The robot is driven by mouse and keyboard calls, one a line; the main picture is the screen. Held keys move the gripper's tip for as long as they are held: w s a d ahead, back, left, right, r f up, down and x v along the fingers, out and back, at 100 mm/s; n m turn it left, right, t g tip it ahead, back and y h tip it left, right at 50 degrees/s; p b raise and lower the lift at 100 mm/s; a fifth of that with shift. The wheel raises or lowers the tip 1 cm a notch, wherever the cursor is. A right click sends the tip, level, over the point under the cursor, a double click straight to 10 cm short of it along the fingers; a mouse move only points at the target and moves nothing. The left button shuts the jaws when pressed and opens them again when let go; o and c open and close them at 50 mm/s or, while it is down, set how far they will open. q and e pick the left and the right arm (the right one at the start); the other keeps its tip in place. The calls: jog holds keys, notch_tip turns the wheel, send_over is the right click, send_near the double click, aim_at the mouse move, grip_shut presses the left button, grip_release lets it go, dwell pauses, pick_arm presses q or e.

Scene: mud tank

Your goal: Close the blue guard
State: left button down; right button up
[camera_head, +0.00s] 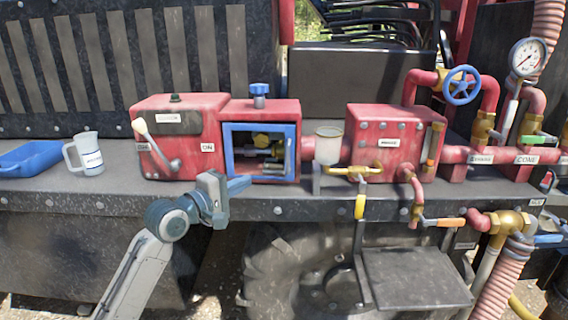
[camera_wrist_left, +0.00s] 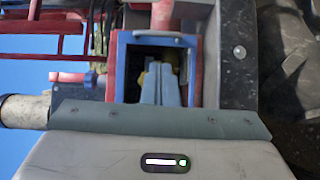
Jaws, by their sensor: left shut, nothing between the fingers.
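The blue guard (camera_head: 291,150) shows as a square blue frame on the front of a red box (camera_head: 276,108). Brass fittings (camera_head: 263,142) show through its opening; I cannot tell whether a clear pane covers it. In the left wrist view, the blue frame (camera_wrist_left: 197,70) surrounds a dark opening, with a pale slot or handle on one side. My left gripper (camera_head: 240,186) is shut and empty, just in front of and below the frame's lower left corner. Its fingers (camera_wrist_left: 160,84) overlap the opening in the wrist view; contact cannot be told. My right gripper is not in view.
A red box with a lever (camera_head: 168,155) stands left of the guard. A blue knob (camera_head: 259,90) tops the guard's box. A clear cup (camera_head: 328,146) and yellow pipe (camera_head: 352,170) are right. A grey mug (camera_head: 86,153) and blue tray (camera_head: 30,158) sit far left.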

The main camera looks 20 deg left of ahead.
pick_arm(q)
jog(key=p, duration=0.5)
send_near(287, 161)
jog(key=x, duration=0.5)
jog(key=shift+w+d+r, duration=0.1)
jog(key=shift+w+r, duration=0.1)
jog(key=shift+w+d+f, duration=0.2)
jog(key=shift+w+d, duration=0.05)
jog(key=shift+w, duration=0.45)
jog(key=shift+w+d+r, duration=0.1)
jog(key=shift+w+r, duration=0.05)
jog(key=shift+w, duration=0.8)
